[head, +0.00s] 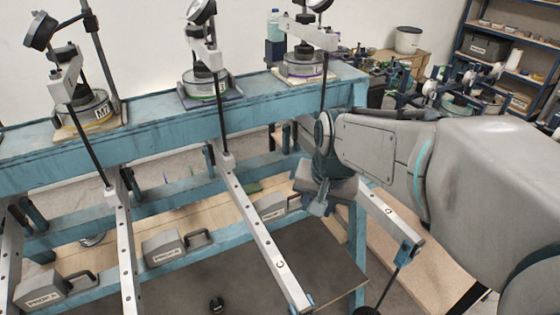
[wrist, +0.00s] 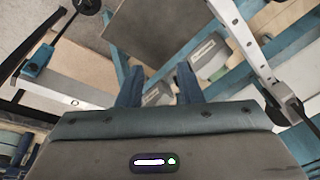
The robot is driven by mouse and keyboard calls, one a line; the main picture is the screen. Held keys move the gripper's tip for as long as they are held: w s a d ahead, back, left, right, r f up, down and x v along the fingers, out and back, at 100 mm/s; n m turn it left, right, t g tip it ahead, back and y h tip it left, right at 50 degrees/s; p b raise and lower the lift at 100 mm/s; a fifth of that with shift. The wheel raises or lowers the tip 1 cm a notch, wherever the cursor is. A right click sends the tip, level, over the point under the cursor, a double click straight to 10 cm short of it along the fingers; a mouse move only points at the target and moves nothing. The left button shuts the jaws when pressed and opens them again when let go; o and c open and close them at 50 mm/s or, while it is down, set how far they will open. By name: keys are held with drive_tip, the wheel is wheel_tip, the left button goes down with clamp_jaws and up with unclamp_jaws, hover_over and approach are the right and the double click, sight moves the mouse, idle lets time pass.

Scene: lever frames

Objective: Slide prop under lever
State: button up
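My gripper (head: 318,208) hangs between the lever marked C (head: 262,240) and the lever to its right (head: 390,222). In the wrist view its two fingers (wrist: 160,88) stand apart, with a grey shape (wrist: 158,95) visible between them; I cannot tell whether they touch it. A grey prop with a dark handle (head: 275,206) sits on the lower shelf beside the gripper, partly hidden by lever C. Another prop (head: 175,246) sits left of lever C, and one more (head: 45,288) at the lower left. A grey block (wrist: 210,56) shows in the wrist view near a perforated lever (wrist: 240,33).
The teal frame (head: 150,148) carries several weighing stations with upright rods. A dark plate (head: 312,262) lies below the gripper. A black weight (wrist: 88,5) hangs from the right-hand lever. Shelves (head: 500,45) and a cluttered bench stand at the back right.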

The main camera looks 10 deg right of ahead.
sight(294, 196)
drive_tip(key=w+f+m+p, duration=0.1)
drive_tip(key=w+m+p, duration=0.1)
drive_tip(key=w+m, duration=1.05)
drive_tip(key=w+f+n, duration=0.1)
drive_tip(key=w+f, duration=0.1)
drive_tip(key=f, duration=0.2)
drive_tip(key=w+f+n, duration=0.1)
drive_tip(key=w+f, duration=0.1)
drive_tip(key=f, duration=0.3)
drive_tip(key=w+f+n+p, duration=0.1)
drive_tip(key=w+f, duration=0.1)
drive_tip(key=f, duration=0.3)
drive_tip(key=shift+w+a+g, duration=0.2)
drive_tip(key=shift+a+g, duration=0.05)
drive_tip(key=shift+g, duration=0.05)
drive_tip(key=shift+r, duration=0.1)
clamp_jaws()
